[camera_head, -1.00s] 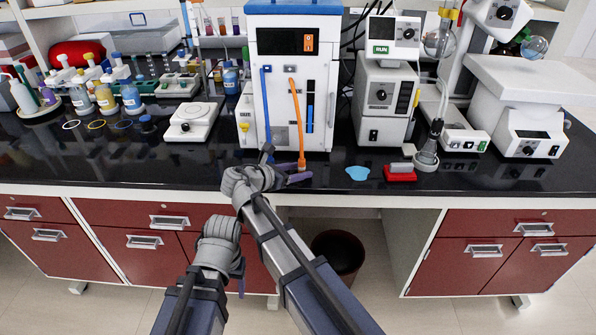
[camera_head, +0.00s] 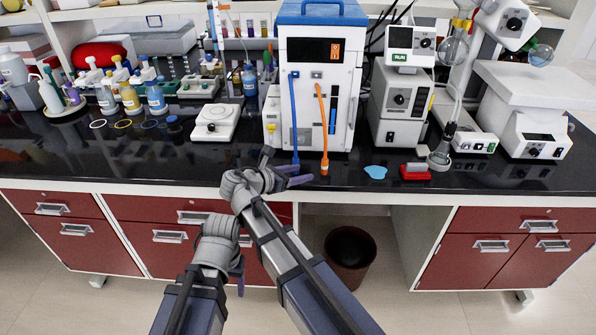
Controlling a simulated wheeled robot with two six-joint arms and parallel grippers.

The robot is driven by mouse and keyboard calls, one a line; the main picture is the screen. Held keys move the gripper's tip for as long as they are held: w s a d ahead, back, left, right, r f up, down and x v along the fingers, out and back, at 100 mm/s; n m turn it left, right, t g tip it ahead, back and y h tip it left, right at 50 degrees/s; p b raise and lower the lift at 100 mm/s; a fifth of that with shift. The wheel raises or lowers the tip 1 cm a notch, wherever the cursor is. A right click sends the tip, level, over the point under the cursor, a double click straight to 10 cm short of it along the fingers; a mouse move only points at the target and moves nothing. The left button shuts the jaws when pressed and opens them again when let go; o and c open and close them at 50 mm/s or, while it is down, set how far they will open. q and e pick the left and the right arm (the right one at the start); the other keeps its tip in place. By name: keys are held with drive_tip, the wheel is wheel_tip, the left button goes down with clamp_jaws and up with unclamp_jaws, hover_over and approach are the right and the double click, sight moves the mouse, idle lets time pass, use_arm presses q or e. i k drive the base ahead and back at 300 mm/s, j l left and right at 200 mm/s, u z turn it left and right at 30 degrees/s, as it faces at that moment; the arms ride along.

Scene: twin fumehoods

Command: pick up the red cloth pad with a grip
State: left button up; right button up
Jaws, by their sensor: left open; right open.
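The red cloth pad (camera_head: 415,175) lies on the black bench top near its front edge, right of centre, with a small grey grip on top. A light blue puddle-like patch (camera_head: 375,172) lies just to its left. My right gripper (camera_head: 293,175) is open and empty at the bench's front edge, well to the left of the pad. My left gripper (camera_head: 240,275) is open and empty, lower and further left, in front of the drawers. Neither touches the pad.
A white instrument (camera_head: 340,100) with blue and orange tubes stands behind my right gripper. A grey stacked device (camera_head: 400,100) and a glass flask (camera_head: 441,155) stand near the pad. A dark bin (camera_head: 350,255) sits under the bench.

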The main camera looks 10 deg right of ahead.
sight(411, 170)
drive_tip(key=z, duration=1.4)
drive_tip(key=k+j, duration=0.05)
